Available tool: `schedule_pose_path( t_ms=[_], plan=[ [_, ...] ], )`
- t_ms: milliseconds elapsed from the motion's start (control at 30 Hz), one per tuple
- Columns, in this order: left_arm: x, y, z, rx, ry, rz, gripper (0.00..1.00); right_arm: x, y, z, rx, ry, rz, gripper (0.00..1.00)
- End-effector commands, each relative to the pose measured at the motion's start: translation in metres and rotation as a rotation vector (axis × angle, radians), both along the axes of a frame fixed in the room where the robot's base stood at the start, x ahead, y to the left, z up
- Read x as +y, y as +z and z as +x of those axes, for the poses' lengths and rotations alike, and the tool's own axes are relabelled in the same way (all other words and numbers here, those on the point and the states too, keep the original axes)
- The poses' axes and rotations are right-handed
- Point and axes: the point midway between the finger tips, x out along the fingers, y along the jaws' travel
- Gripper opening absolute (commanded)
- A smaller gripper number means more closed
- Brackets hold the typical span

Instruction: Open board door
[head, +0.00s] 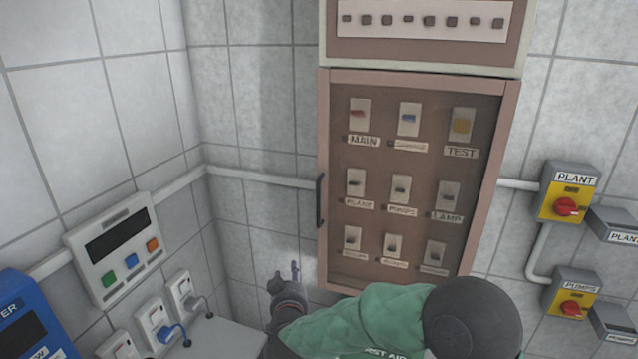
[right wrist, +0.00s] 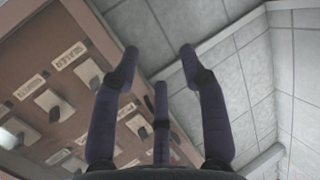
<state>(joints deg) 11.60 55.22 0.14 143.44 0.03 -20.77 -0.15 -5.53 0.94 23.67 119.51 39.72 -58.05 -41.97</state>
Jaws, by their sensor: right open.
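The board (head: 410,180) is a brownish cabinet on the back wall, seen in the head view. Its see-through door (head: 410,272) looks closed, with rows of labelled switches behind it. A dark upright handle (head: 320,200) is on the door's left edge. My right gripper (head: 286,273) is below and left of the handle, apart from it, fingers up. In the right wrist view, my right gripper (right wrist: 160,68) is open and empty, with the board's switch panel (right wrist: 50,85) on the left. The handle cannot be made out there. My left gripper is not in view.
A pale conduit (head: 260,178) runs along the wall left of the board. A control box (head: 115,245) and sockets with plugs (head: 155,325) are at the left. Yellow PLANT (head: 567,192) and PUMPS (head: 573,292) switches are at the right.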

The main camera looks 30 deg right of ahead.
Motion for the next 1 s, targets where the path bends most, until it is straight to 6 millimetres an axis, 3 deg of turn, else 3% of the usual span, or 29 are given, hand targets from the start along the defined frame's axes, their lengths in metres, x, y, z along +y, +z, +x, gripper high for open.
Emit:
schedule_pose_path(
  t_ms=[33, 100, 200, 300, 400, 567, 1000],
  plan=[
    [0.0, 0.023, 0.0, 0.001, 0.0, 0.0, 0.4, -0.009, 0.054, -0.005, -0.053, -0.042, -0.019, 0.43],
    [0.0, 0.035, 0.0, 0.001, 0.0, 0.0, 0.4, -0.022, 0.098, -0.012, -0.102, -0.1, -0.041, 0.43],
    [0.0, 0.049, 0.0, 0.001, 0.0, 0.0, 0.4, -0.035, 0.143, -0.024, -0.15, -0.165, -0.063, 0.43],
    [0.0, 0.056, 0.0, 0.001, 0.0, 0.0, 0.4, -0.044, 0.17, -0.033, -0.176, -0.207, -0.073, 0.43],
    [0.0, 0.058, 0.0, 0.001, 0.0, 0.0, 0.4, -0.049, 0.181, -0.037, -0.187, -0.229, -0.078, 0.43],
    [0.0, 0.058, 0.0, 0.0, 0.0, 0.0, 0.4, -0.059, 0.182, -0.028, -0.189, -0.238, -0.08, 0.43],
    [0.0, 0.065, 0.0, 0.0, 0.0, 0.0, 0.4, -0.104, 0.182, 0.029, -0.19, -0.235, -0.079, 0.43]
  ],
)
